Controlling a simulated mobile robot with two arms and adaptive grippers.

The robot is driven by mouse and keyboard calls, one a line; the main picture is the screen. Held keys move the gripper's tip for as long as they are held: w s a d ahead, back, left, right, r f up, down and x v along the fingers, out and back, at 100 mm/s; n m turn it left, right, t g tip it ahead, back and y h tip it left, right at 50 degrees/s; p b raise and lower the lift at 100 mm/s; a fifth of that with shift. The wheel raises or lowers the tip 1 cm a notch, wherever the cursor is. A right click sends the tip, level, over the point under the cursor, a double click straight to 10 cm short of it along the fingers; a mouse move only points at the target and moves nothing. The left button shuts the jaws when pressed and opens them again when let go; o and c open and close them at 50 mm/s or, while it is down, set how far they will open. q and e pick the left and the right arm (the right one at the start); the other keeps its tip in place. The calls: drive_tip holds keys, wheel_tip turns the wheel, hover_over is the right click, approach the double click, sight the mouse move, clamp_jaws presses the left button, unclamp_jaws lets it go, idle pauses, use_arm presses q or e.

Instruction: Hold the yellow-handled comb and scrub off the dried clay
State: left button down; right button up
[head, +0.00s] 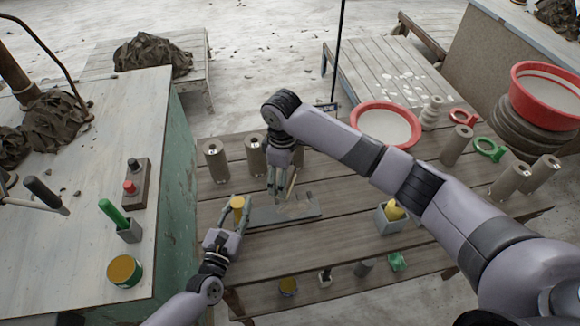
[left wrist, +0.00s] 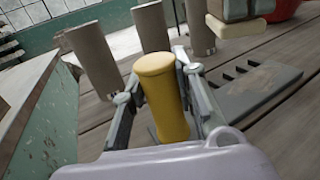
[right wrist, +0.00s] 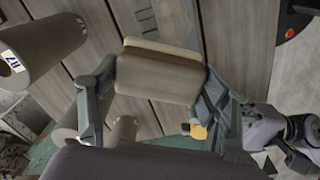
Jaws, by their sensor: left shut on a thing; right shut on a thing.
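The comb's yellow handle (head: 238,203) stands upright between the fingers of my left gripper (head: 236,221), which is shut on it. The handle fills the middle of the left wrist view (left wrist: 162,95). The comb's flat grey plate (head: 262,216), with dark slots in the left wrist view (left wrist: 280,82), extends right, low over the table. A brownish patch like dried clay (head: 294,209) shows on it. My right gripper (head: 280,188) is above the plate, shut on a brown block with a cream layer (right wrist: 160,75).
Grey-brown cylinders (head: 215,160) stand behind the comb. A red basin (head: 386,124) is at the back, and a grey box with a yellow thing (head: 390,220) stands to the right. A green-sided bench (head: 185,150) borders the left. Bare planks (head: 340,235) lie in front and right.

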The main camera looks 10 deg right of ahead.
wheel_tip(320, 180, down, 8)
drive_tip(key=shift+f, duration=0.1)
drive_tip(key=shift+s+f, duration=0.15)
drive_tip(key=shift+s, duration=0.15)
drive_tip(key=shift+c, duration=0.5)
drive_tip(key=shift+s, duration=3.1)
drive_tip(key=shift+d, duration=1.15)
drive_tip(key=shift+w+a, duration=0.1)
drive_tip(key=shift+w, duration=3.4)
drive_tip(key=shift+s+d, duration=0.1)
drive_tip(key=shift+d, duration=0.8)
drive_tip(key=shift+s+d, duration=0.15)
drive_tip(key=shift+d, duration=0.05)
drive_tip(key=shift+s, duration=3.1)
drive_tip(key=shift+s+d, duration=0.15)
drive_tip(key=shift+s, duration=0.05)
drive_tip(key=shift+d, duration=0.8)
drive_tip(key=shift+w, duration=3.5)
wheel_tip(320, 180, up, 8)
drive_tip(key=shift+r, duration=0.2)
